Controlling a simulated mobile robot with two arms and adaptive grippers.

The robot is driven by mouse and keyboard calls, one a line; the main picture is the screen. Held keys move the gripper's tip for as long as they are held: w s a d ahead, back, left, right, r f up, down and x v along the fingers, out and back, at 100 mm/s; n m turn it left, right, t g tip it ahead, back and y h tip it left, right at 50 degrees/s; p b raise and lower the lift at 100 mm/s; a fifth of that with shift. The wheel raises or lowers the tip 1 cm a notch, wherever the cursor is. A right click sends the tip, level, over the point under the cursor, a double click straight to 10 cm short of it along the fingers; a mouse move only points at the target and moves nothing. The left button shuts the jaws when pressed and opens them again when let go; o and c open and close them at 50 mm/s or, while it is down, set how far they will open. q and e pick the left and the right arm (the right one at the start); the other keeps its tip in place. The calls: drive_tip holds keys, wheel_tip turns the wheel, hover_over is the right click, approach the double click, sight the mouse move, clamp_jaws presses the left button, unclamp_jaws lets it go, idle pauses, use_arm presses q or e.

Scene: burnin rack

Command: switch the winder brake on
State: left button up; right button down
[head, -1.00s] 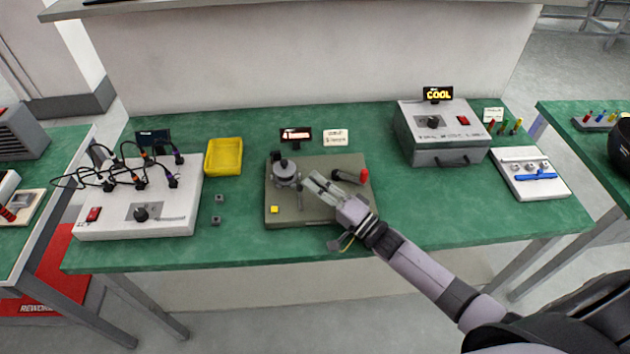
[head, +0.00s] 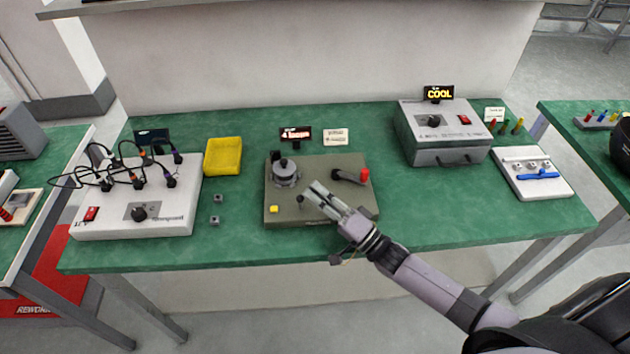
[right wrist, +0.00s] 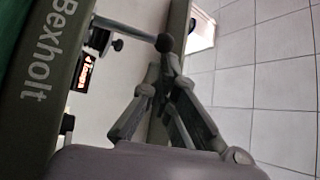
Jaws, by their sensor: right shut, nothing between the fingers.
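The winder is an olive base (head: 285,222) in the middle of the green bench. It carries a grey round winding head (head: 285,172), a crank with a red handle (head: 365,175) and a yellow button (head: 274,209). A small lever with a dark ball knob (head: 299,199) stands between head and crank; I take it for the brake. The knob also shows in the right wrist view (right wrist: 163,43). My right gripper (head: 312,190) is shut and empty, over the base just right of the knob. I cannot tell whether they touch. My left gripper is not in view.
A small lit display (head: 295,134) and a card (head: 335,137) stand behind the winder. A yellow tray (head: 223,156) and a white cabled unit (head: 150,224) are left. A grey box marked COOL (head: 440,155) is right. Bench between winder and box is clear.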

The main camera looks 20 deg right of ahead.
drive_tip(key=v, duration=1.2)
idle(0.3)
drive_tip(key=shift+f, duration=0.1)
